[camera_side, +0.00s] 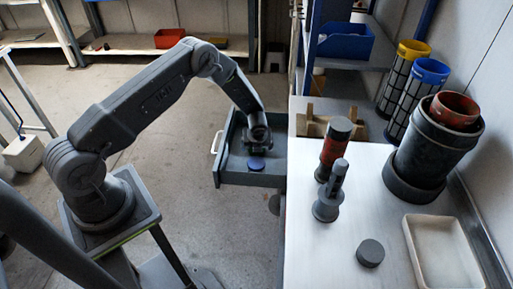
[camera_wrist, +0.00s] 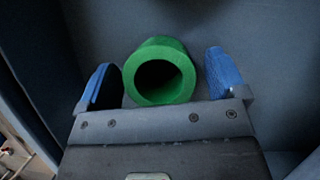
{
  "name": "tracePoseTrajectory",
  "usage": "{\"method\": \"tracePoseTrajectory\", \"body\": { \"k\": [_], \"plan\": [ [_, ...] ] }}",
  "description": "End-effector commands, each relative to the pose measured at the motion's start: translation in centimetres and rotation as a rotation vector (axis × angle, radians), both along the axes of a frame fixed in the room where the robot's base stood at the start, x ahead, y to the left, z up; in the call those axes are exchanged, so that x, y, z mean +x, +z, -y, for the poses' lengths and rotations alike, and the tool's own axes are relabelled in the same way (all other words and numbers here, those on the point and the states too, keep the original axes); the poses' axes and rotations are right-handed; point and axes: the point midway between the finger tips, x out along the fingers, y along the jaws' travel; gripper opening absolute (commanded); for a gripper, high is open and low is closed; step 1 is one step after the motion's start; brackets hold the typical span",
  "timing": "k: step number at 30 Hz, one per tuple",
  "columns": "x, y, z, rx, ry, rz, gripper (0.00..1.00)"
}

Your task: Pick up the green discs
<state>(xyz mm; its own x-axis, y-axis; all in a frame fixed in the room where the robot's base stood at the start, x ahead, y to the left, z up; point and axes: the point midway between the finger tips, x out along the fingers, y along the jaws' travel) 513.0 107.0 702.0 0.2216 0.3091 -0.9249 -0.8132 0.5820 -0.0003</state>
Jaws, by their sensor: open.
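A green disc (camera_wrist: 160,48), shaped like a thick ring with a wide dark hole, shows in the wrist view on the grey-blue drawer floor. My gripper (camera_wrist: 160,78) is open, with one blue finger pad on each side of the green disc. Gaps show between the disc and both pads, so it is not gripped. In the side view my gripper (camera_side: 258,142) points down into the open drawer (camera_side: 232,177). Only a dark trace of green shows under it there, and my gripper hides most of it. No second green disc is clearly visible.
The drawer walls stand close around. On the bench (camera_side: 300,262) to the right are a red-and-grey cylinder (camera_side: 334,151), a grey stepped part (camera_side: 328,205), a dark disc (camera_side: 370,253) and a pale tray (camera_side: 441,254).

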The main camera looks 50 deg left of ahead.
Motion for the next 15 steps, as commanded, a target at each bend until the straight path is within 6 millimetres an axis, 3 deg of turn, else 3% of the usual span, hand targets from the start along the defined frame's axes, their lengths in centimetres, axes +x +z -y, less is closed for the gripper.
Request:
{"method": "tracePoseTrajectory", "body": {
  "k": [8, 15],
  "plan": [
    [0.1, -0.35, -0.14, -0.001, 0.001, 0.001, 0.91],
    [0.09, -0.33, -0.13, -0.001, 0.001, 0.001, 0.69]
  ]
}}
